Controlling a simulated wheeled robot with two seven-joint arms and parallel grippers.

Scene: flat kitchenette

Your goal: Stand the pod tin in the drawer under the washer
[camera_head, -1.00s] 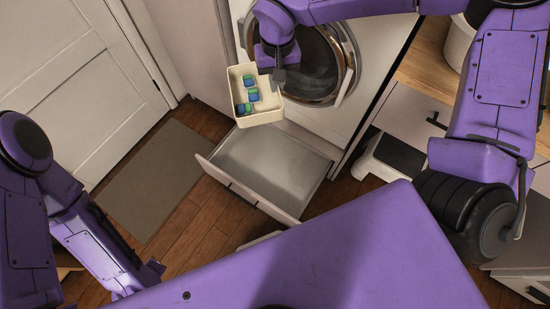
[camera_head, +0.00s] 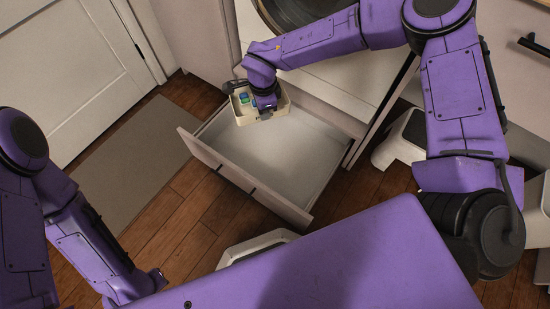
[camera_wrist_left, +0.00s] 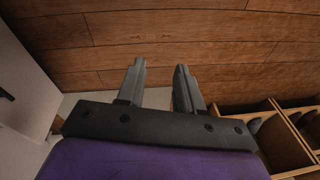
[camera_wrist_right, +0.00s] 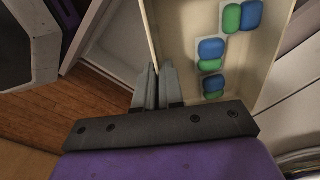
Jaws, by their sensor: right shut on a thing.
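The pod tin (camera_head: 278,107) is a cream open-topped box with several blue and green pods inside. It is upright over the back left part of the open drawer (camera_head: 311,143), which is under the washer (camera_head: 335,83). I cannot tell whether the tin touches the drawer floor. My right gripper (camera_head: 264,113) is shut on the tin's wall; in the right wrist view the fingers (camera_wrist_right: 158,88) pinch the wall of the tin (camera_wrist_right: 178,35). My left gripper (camera_wrist_left: 160,75) is open and empty in the left wrist view, with wooden floor beyond it.
A grey mat (camera_head: 140,165) lies left of the drawer by a white door (camera_head: 60,70). A white appliance-like object (camera_head: 400,140) stands right of the drawer. Another white-framed object (camera_head: 255,246) stands on the floor in front. The drawer's middle and right are empty.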

